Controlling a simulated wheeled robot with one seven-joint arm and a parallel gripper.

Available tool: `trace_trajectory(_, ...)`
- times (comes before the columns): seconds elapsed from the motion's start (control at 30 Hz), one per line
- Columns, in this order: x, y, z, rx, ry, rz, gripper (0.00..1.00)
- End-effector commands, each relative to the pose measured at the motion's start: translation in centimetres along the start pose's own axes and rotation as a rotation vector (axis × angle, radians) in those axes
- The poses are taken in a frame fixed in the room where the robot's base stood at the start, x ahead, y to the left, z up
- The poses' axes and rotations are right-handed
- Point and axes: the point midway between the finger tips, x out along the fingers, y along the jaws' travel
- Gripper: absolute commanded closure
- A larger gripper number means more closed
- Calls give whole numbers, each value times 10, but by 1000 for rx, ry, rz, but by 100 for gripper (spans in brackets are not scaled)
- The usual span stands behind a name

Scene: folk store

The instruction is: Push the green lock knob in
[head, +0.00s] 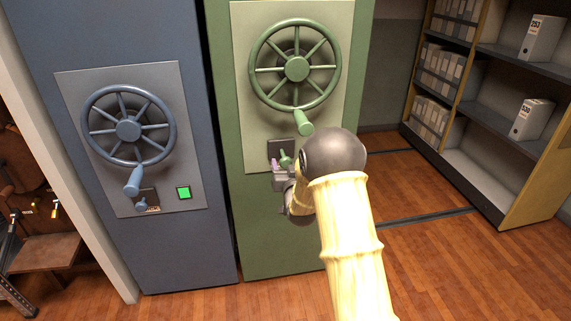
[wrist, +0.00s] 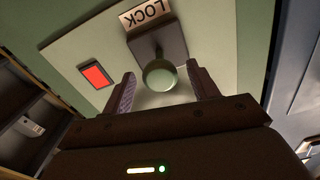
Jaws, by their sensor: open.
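The green lock knob (head: 285,157) is on the panel of the green cabinet (head: 270,225), below the green handwheel (head: 297,69). In the wrist view the round knob (wrist: 159,74) stands out from a dark plate (wrist: 157,42) under an upside-down LOCK label (wrist: 146,13). My gripper (head: 277,174) is at the knob. In the wrist view its open fingers (wrist: 160,80) stand on either side of the knob, with a gap on each side. I cannot tell whether a finger touches it. A red square indicator (wrist: 95,74) shows beside the lock plate. The arm hides the panel's lower right.
A blue cabinet (head: 190,250) stands close on the left, with a blue handwheel (head: 128,131), a blue lock knob (head: 141,204) and a lit green indicator (head: 183,192). Shelves with boxes (head: 540,38) stand at the right. Wooden floor (head: 465,265) is clear in front.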

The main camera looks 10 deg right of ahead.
Motion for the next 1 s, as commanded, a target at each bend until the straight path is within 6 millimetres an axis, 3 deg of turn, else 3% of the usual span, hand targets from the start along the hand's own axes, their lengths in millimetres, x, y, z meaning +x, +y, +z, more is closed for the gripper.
trace_trajectory(0.17, 15, 0, 0, 0, 1, 0, 41)
trace_trajectory(0.47, 17, 0, 0, 0, 0, 0, 41)
trace_trajectory(0.8, 17, 0, 0, 0, 0, 0, 100)
trace_trajectory(1.0, 23, 0, 1, 0, 1, 0, 100)
